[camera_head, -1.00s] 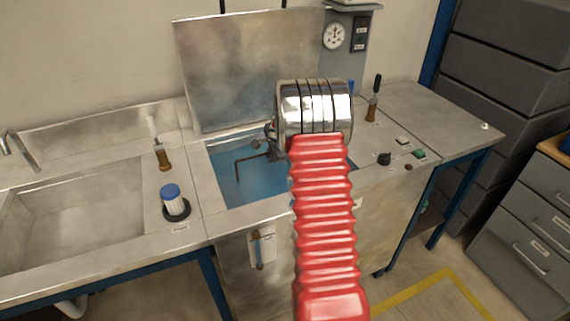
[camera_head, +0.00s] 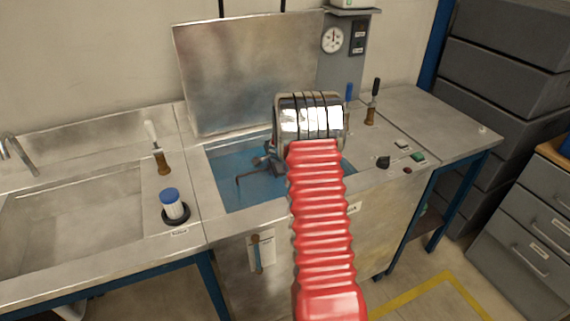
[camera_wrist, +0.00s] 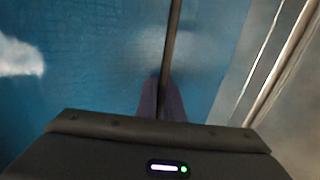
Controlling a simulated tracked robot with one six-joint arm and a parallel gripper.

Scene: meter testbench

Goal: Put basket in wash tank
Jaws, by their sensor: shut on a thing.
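The wash tank (camera_head: 222,161) is an open steel basin of blue water with its lid raised behind it. My gripper (camera_head: 268,168) is over the tank, partly hidden by my wrist and red arm. In the wrist view my gripper (camera_wrist: 161,108) is shut on a thin dark rod, which appears to be the basket's handle (camera_wrist: 174,38). The handle also shows in the head view (camera_head: 249,176), bending down towards the water at its left end. The basket's body cannot be made out in either view. Blue water fills much of the wrist view, with the tank's edge (camera_wrist: 268,75) at right.
The raised lid (camera_head: 245,70) stands behind the tank. A blue-capped white container (camera_head: 172,205) and a brush (camera_head: 156,150) stand on the left counter, beside a sink (camera_head: 75,220). A gauge (camera_head: 332,40) and several knobs are at right.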

